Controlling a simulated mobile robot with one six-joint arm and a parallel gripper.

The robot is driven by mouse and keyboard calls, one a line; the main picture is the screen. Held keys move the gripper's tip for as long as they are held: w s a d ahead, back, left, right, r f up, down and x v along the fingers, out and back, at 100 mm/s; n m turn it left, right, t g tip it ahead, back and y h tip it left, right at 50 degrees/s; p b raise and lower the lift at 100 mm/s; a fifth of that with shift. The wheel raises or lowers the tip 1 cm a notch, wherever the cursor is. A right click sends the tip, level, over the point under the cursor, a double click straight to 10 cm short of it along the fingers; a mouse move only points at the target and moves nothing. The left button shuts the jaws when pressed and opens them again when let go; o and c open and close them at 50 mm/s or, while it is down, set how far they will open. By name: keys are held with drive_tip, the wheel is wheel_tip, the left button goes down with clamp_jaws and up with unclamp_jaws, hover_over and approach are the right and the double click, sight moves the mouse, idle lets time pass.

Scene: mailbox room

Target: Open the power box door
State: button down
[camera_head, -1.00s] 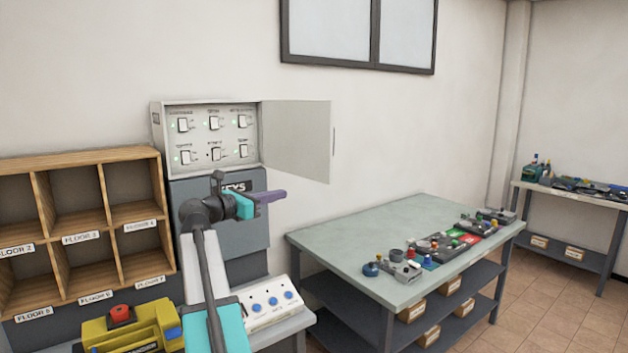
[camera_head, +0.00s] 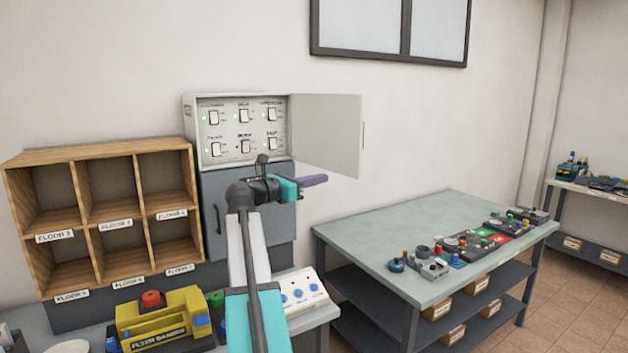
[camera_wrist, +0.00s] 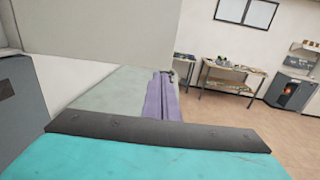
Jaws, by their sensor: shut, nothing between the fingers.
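The power box (camera_head: 205,160) is a light grey wall box with several switches and small green lights. Its door (camera_head: 328,135) stands swung wide open to the right, with a dark handle on its outer edge. My gripper (camera_head: 322,179) has purple fingers, is shut and empty, and points right just below the door's lower edge. In the wrist view the shut fingers (camera_wrist: 161,98) point ahead, and a pale panel that looks like the door (camera_wrist: 95,35) fills the upper left. I cannot tell whether the gripper touches the door.
A dark grey key cabinet (camera_head: 213,228) hangs below the box. A wooden pigeonhole shelf (camera_head: 98,150) stands left. A yellow device (camera_head: 165,318) and a white button panel (camera_head: 305,292) sit on the front bench. A table (camera_head: 375,228) with several gadgets stands right.

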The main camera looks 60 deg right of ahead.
sight(352, 171)
drive_tip(key=p+x, duration=0.2)
drive_tip(key=x, duration=0.8)
drive_tip(key=shift+s+d, duration=0.2)
drive_tip(key=shift+d, duration=0.05)
drive_tip(key=shift+d+p, duration=0.1)
drive_tip(key=shift+p, duration=0.2)
